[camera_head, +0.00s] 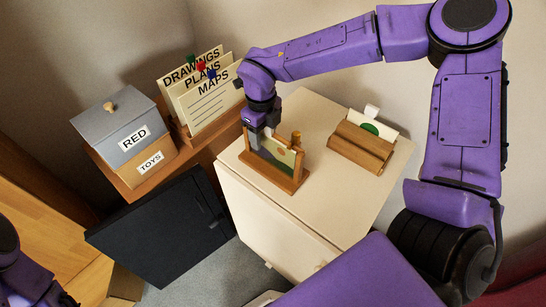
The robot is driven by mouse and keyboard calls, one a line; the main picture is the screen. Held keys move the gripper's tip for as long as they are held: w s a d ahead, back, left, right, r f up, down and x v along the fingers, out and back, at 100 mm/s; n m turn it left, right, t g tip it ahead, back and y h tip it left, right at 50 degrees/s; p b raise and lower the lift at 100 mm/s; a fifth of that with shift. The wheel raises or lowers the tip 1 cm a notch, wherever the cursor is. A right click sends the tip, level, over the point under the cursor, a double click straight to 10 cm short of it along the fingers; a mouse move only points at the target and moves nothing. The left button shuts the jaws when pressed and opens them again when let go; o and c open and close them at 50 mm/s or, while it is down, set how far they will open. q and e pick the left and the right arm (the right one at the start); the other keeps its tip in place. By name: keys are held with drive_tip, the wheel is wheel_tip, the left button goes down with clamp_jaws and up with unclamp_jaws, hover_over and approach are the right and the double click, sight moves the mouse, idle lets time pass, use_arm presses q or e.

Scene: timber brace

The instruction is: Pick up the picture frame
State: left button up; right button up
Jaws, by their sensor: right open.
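A picture frame (284,152) with a greenish picture stands in a wooden base (272,173) on the cream cabinet. A short wooden post rises at its right end. My right gripper (260,132) comes down from above at the left end of the frame. It is open, with its fingers close to the frame's upper left edge; I cannot tell whether they touch it. The gripper hides part of that end. Only a bit of my left arm shows at the bottom left corner, with a dark end piece (67,300) cut by the border, too little to judge its jaws.
On the cream cabinet top (325,205), a wooden holder (360,148) with a green-dotted card stands to the right. A grey-lidded box (118,128) marked RED and TOYS and labelled folders (205,100) stand left on a wooden shelf. A dark panel (160,232) leans below.

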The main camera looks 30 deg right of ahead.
clamp_jaws()
drive_tip(key=shift+r, duration=0.1)
idle(1.2)
